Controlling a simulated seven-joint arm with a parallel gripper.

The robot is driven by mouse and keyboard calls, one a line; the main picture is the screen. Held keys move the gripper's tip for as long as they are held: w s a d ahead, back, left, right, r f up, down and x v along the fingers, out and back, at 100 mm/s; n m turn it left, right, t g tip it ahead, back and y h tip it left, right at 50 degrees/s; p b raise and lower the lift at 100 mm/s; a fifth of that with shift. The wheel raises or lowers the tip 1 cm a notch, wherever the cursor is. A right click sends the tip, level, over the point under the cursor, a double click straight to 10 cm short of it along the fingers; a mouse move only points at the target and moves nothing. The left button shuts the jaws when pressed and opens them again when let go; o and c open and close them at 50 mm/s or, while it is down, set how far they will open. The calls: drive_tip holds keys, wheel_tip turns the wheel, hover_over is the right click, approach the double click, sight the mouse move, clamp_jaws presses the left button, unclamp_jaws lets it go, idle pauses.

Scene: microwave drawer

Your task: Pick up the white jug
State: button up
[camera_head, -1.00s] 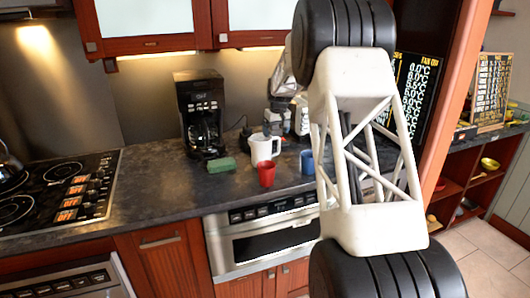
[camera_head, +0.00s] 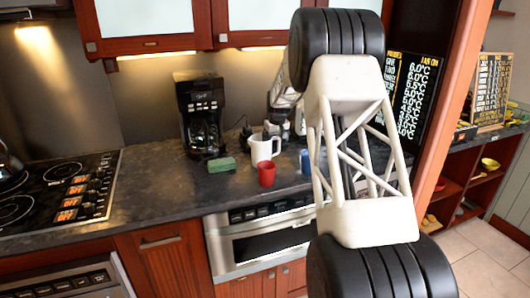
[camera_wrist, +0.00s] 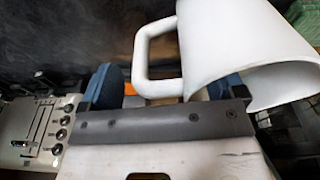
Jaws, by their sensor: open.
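The white jug (camera_head: 265,149) stands on the dark counter in the head view, with its handle on the left. In the wrist view the jug (camera_wrist: 245,45) is large and close at the upper right, and its handle (camera_wrist: 143,62) reaches left. My gripper (camera_wrist: 160,88) is open, with one blue-padded finger left of the handle and the other to its right, partly hidden by the jug body. The handle shows between the fingers; I cannot tell whether they touch it. In the head view my arm comes down behind the jug, and the fingertips are hard to make out.
A red cup (camera_head: 267,175) stands just in front of the jug. A blue mug (camera_head: 306,162) is to its right, partly behind my arm. A green sponge (camera_head: 222,165) and a black coffee maker (camera_head: 203,115) are to the left. The stovetop (camera_head: 60,190) is further left.

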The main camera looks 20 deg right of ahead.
idle(0.4)
drive_tip(key=c, duration=1.4)
